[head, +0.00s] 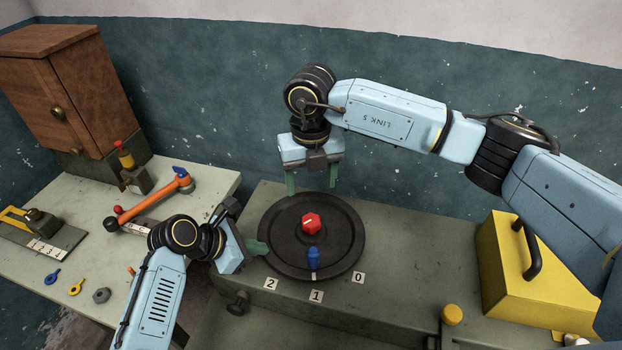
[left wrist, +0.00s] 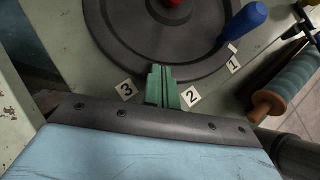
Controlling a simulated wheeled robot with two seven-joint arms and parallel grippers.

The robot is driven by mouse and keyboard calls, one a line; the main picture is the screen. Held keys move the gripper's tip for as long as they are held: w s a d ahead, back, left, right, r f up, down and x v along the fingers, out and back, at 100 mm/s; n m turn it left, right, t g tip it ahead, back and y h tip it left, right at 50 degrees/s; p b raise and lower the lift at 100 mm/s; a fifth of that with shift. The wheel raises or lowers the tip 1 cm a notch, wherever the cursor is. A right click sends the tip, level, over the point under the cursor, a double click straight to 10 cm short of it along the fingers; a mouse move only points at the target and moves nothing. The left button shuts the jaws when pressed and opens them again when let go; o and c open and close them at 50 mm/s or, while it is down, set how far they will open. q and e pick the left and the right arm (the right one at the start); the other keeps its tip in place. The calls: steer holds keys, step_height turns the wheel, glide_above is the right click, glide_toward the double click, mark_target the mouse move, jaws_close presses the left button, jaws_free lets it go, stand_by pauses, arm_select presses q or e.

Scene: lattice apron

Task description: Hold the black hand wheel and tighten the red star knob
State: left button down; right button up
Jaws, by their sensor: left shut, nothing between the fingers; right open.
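The black hand wheel (head: 284,237) lies flat on the grey-green bench, with an upright blue handle (head: 313,258) near its front rim. The red star knob (head: 311,223), with a white line on top, sits at its centre. My left gripper (head: 262,247) is shut and empty at the wheel's left rim; whether it touches is unclear. In the left wrist view, its green fingers (left wrist: 160,75) point at the wheel rim (left wrist: 115,45), and the knob (left wrist: 173,2) is cut off at the top. My right gripper (head: 312,181) is open, pointing down above and behind the knob.
Number plates (head: 316,296) line the wheel's front edge. A yellow box (head: 510,265) with a black handle stands right, near a yellow knob (head: 452,314). A left table holds an orange hammer (head: 155,203), small tools and a wooden cabinet (head: 75,95). A handle roller (left wrist: 285,87) shows in the left wrist view.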

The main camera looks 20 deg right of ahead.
step_height(320, 180, up, 10)
steer(key=p, duration=1)
steer(key=shift+r, duration=0.15)
